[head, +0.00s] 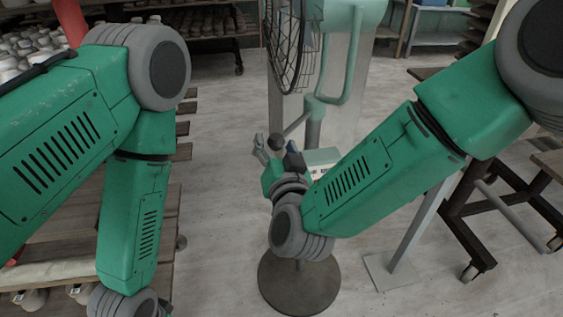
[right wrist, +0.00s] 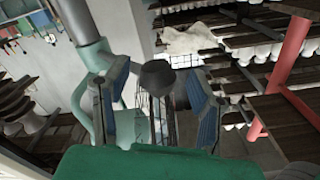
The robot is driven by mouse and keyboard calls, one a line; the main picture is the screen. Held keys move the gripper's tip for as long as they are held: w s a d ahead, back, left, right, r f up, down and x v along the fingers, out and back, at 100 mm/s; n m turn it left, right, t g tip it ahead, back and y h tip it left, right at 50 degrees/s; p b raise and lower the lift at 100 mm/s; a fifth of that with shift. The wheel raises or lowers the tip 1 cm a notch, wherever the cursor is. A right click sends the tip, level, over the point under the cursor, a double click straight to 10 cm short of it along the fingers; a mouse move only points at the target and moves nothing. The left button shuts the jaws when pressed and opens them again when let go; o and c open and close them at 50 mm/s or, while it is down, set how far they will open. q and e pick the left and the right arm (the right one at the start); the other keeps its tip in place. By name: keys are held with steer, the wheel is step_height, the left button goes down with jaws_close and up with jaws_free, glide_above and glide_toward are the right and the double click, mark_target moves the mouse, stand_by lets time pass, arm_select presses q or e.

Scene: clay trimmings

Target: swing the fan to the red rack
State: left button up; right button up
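The fan's dark wire cage (head: 288,50) is seen nearly edge-on at the top middle of the head view. A round dark base (head: 298,287) stands on the floor below it. My right gripper (head: 275,152) is in front of the fan, by a dark round knob (head: 275,142). In the right wrist view the knob (right wrist: 157,74) appears between the two spread fingers of my right gripper (right wrist: 158,88), with gaps at both sides. The red rack shows as a red post (head: 72,22) at upper left and as red posts (right wrist: 292,50) in the wrist view. My left gripper is out of frame.
Shelves with pale pottery (head: 28,50) stand at upper left. A wooden slatted bench (head: 60,268) is at lower left. A wheeled dark frame (head: 480,232) stands at the right. Bare floor (head: 222,200) lies between bench and fan base.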

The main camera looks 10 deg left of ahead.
steer(key=v, duration=1)
steer(key=shift+s, duration=0.2)
steer(key=shift+d, duration=0.15)
steer(key=s+d+f+n+g+h, duration=0.1)
steer(key=s+d+f+g+h, duration=0.2)
steer(key=d+f, duration=0.7)
steer(key=s+d+f+g+h, duration=0.1)
steer(key=s+d+f+g, duration=0.3)
steer(key=d+f, duration=0.55)
steer(key=s+d+f+g+h, duration=0.1)
steer(key=s+d+f+g, duration=0.2)
steer(key=s+d, duration=0.4)
steer(key=s+d+f+g+h+p, duration=0.1)
steer(key=s+d+f+g, duration=0.3)
steer(key=s+d, duration=0.4)
steer(key=d+g+h, duration=0.1)
steer(key=d, duration=0.2)
steer(key=shift+s+m+g+h, duration=0.25)
steer(key=shift+m+g+h, duration=0.05)
steer(key=shift+m+g, duration=0.1)
